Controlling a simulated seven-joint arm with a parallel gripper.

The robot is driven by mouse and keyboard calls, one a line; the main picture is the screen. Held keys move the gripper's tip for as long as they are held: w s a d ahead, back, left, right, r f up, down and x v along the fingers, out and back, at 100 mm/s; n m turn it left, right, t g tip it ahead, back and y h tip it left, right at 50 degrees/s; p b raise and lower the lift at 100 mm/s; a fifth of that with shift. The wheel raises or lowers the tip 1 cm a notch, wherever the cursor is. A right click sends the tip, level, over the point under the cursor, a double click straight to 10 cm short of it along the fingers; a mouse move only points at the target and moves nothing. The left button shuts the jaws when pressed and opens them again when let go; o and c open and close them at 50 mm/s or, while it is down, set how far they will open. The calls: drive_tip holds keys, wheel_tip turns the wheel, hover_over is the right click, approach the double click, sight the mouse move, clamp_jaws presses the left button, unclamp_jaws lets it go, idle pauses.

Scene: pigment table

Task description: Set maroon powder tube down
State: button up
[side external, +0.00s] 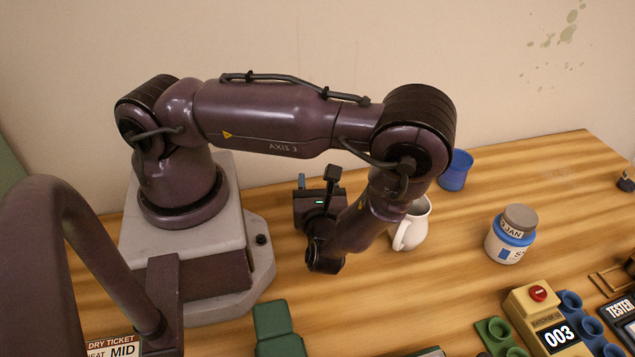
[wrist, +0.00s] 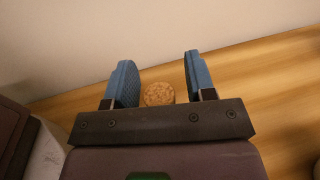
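A round, brown, cork-like top (wrist: 159,93) shows between the pads, with a visible gap on the right and a narrow one on the left. It may be the tube's stopper. No maroon powder shows, and the tube's body is hidden behind the gripper in both views.
A white mug (side external: 415,226) stands close right of my wrist, with a blue cup (side external: 456,172) behind. A blue-labelled jar (side external: 511,236) is further right. A green rack (side external: 497,334), a counter box with a red button (side external: 545,315) and a blue rack (side external: 590,328) fill the front right.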

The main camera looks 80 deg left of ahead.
drive_tip(key=shift+d+r, duration=0.15)
drive_tip(key=shift+d, duration=0.05)
drive_tip(key=d, duration=0.3)
drive_tip(key=s+d, duration=0.1)
drive_tip(key=d, duration=0.3)
drive_tip(key=s+d, duration=0.1)
drive_tip(key=d, duration=0.3)
drive_tip(key=shift+s+d+r, duration=0.1)
drive_tip(key=shift+s+d, duration=0.1)
drive_tip(key=a+r+n+t+h, duration=0.1)
drive_tip(key=r+n+h, duration=0.7)
drive_tip(key=r, duration=0.6)
drive_tip(key=a+r+n+t+h, duration=0.1)
drive_tip(key=a+r+n+h, duration=0.1)
drive_tip(key=r+n+h, duration=0.7)
drive_tip(key=shift+s+a+r+n+h, duration=0.25)
drive_tip(key=shift+r+n, duration=1.35)
drive_tip(key=shift+r, duration=1.7)
